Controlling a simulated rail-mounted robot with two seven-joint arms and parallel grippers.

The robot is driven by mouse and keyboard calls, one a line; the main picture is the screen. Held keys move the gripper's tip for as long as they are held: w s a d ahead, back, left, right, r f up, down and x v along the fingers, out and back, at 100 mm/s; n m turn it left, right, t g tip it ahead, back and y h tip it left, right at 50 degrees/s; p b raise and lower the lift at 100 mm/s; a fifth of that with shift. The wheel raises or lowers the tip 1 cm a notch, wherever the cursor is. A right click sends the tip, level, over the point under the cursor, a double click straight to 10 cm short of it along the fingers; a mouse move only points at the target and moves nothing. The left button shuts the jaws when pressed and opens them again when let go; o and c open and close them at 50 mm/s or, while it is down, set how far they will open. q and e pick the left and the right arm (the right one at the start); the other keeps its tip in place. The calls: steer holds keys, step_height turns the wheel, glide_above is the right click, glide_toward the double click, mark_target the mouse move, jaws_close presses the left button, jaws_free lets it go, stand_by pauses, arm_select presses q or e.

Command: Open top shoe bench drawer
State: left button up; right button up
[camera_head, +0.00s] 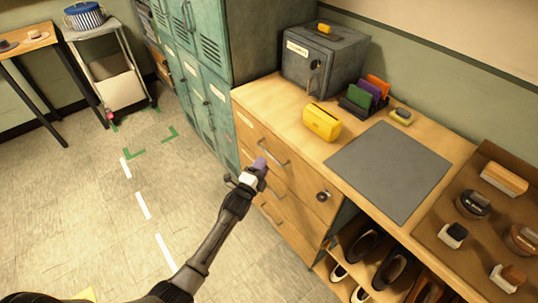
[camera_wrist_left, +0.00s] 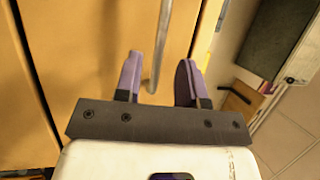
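The wooden shoe bench has a stack of drawers at its left end in the head view. The top drawer (camera_head: 246,128) looks flush with the bench front and has a grey bar handle (camera_head: 277,156). My left gripper (camera_head: 260,166) is in front of the drawers, close to this handle, and partly covers the fronts below it. In the left wrist view the two purple fingers of my left gripper (camera_wrist_left: 160,72) stand apart, with the bar handle (camera_wrist_left: 162,40) between them. I cannot tell whether a finger touches it. My right gripper is not in view.
Teal lockers (camera_head: 205,75) stand left of the bench. On top are a grey safe (camera_head: 310,70), a yellow box (camera_head: 322,122) and a grey mat (camera_head: 388,170). A dark round knob (camera_head: 323,196) sits on the front. Shoes (camera_head: 362,245) fill the open shelf. The floor (camera_head: 90,220) at left is clear.

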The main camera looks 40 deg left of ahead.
mark_target(269, 153)
arm_select(q)
steer(key=shift+b+x, duration=0.3)
steer(key=shift+x, duration=2.5)
jaws_close()
